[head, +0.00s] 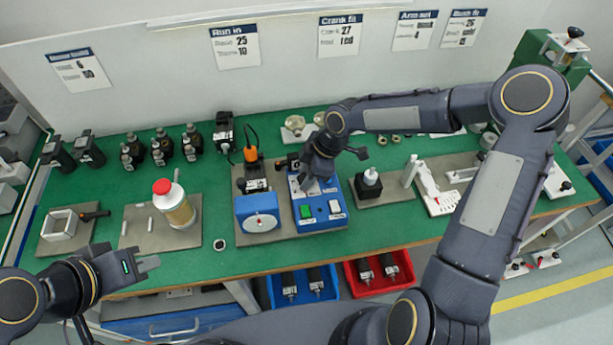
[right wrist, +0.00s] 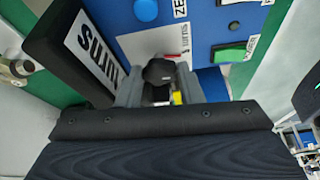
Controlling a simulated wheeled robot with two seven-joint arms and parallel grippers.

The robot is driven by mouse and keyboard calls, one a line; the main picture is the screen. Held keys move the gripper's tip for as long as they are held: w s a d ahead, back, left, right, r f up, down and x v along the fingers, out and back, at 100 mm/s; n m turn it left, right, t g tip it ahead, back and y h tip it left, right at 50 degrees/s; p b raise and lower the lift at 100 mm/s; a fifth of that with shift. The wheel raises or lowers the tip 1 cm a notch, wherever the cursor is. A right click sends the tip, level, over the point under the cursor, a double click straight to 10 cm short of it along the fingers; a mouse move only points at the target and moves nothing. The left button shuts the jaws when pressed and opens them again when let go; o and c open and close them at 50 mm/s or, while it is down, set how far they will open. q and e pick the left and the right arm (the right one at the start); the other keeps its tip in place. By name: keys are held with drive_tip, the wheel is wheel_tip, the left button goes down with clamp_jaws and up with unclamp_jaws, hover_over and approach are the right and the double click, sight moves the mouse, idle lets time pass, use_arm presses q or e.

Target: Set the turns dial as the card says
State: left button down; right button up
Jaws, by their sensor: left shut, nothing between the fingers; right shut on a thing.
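The blue control box (head: 323,221) stands on the green bench in the head view, with a green button (head: 306,211) on its top. My right gripper (head: 308,184) is over the box's left back part, shut on a small dark knob (right wrist: 158,73) that shows between its fingers in the right wrist view. The knob's pointer and most of its scale are hidden. The "Run in" card (head: 235,47) hangs on the wall; its lines show 25 and 10. My left gripper (head: 145,265) is shut and empty, near the bench's front left edge.
A blue unit with a white round face (head: 261,222) stands left of the box. A black block with a white knob (head: 369,185) is to its right. A bottle with a red cap (head: 173,205) stands further left. More cards, including "Crank fit" (head: 340,36), hang on the wall.

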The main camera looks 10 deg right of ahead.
drive_tip(key=m+t+b, duration=0.1)
drive_tip(key=m+b, duration=0.3)
drive_tip(key=b, duration=0.1)
drive_tip(key=m+t+h+b, duration=0.1)
drive_tip(key=m+b, duration=0.2)
drive_tip(key=b, duration=0.1)
drive_tip(key=shift+s+a+f+m+t+b, duration=0.15)
drive_tip(key=shift+f+m+t+b, duration=0.05)
drive_tip(key=shift+m+t+b, duration=0.2)
drive_tip(key=shift+r+m+t+h+b, duration=0.15)
drive_tip(key=shift+m+h+b, duration=0.2)
drive_tip(key=shift+m+b, duration=0.4)
drive_tip(key=shift+r+m+t+h+b, duration=0.15)
drive_tip(key=shift+m+h+b, duration=0.2)
drive_tip(key=shift+m+b, duration=0.35)
drive_tip(key=o, duration=0.7)
drive_tip(key=v, duration=0.7)
drive_tip(key=shift+s+r+p, duration=0.15)
drive_tip(key=shift+r+p, duration=0.15)
drive_tip(key=shift+p, duration=0.15)
